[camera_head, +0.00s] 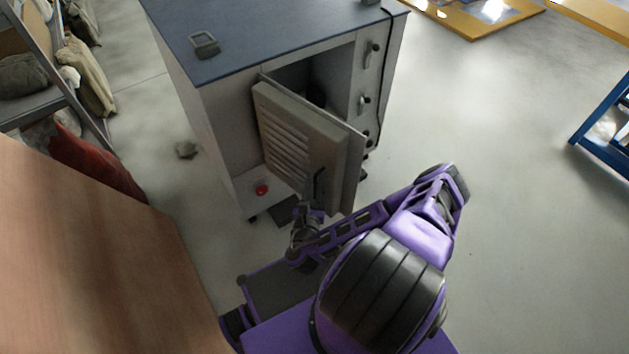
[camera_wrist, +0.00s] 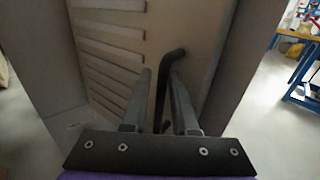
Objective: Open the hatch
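The hatch (camera_head: 290,135) is a light grey door with louvre slots on the front of a cabinet. It stands partly open, its right side swung out from the cabinet, and a dark interior shows above and behind it. Its black bent handle (camera_head: 319,182) is near the free edge. In the wrist view the handle (camera_wrist: 161,92) runs between the two fingers of my gripper (camera_wrist: 160,75), beside the louvres. The fingers stand apart on either side of the handle, with visible gaps. In the head view my gripper (camera_head: 308,212) is at the handle, its fingers small and partly hidden.
The grey cabinet (camera_head: 222,125) has a blue top (camera_head: 270,30) and black latches on its right side. A wooden surface (camera_head: 80,270) is at the lower left, a shelf with sacks at the upper left. A blue frame (camera_head: 600,125) stands far right. Floor right of the hatch is clear.

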